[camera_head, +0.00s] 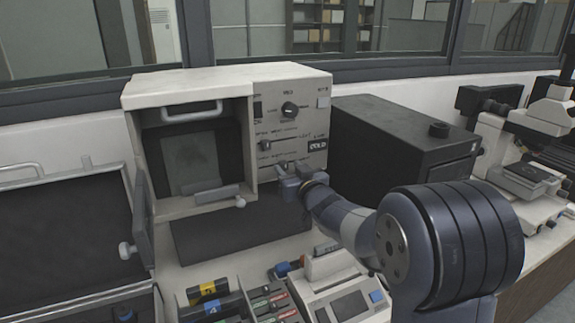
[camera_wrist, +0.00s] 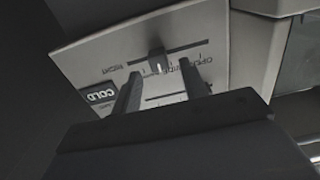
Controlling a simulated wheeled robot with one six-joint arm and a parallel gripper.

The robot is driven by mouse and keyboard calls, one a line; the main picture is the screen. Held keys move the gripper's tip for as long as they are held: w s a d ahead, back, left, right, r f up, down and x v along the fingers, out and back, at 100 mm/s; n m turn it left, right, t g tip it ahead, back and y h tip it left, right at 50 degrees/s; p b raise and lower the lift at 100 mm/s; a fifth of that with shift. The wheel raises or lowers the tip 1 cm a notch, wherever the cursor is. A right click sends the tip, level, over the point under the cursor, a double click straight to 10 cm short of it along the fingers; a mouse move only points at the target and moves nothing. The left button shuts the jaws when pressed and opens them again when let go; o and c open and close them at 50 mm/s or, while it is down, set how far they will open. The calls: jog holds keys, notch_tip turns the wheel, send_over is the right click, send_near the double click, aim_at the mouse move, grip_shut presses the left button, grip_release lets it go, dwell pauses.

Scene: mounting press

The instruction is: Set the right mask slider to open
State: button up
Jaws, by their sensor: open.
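The mounting press (camera_head: 290,130) stands on the bench with its control panel facing me. In the wrist view the panel appears upside down. The right mask slider (camera_wrist: 157,61) has a small dark knob in a long slot, a little left of the slot's middle there. The label "RIGHT" is at the slot's left and "OPEN" near its right end. My gripper (camera_wrist: 160,70) is open, with one finger on each side of the knob; I cannot tell whether either touches it. In the head view my gripper (camera_head: 290,178) is at the panel's lower part and hides some of it.
A "COLD" display (camera_wrist: 101,95) is beside the slider. A black box (camera_head: 400,135) stands right of the press, with a microscope (camera_head: 545,120) beyond it. A label printer (camera_head: 340,295) and several small boxes (camera_head: 208,292) are in front. An open case (camera_head: 65,230) lies left.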

jog(key=shift+x, duration=0.75)
grip_shut()
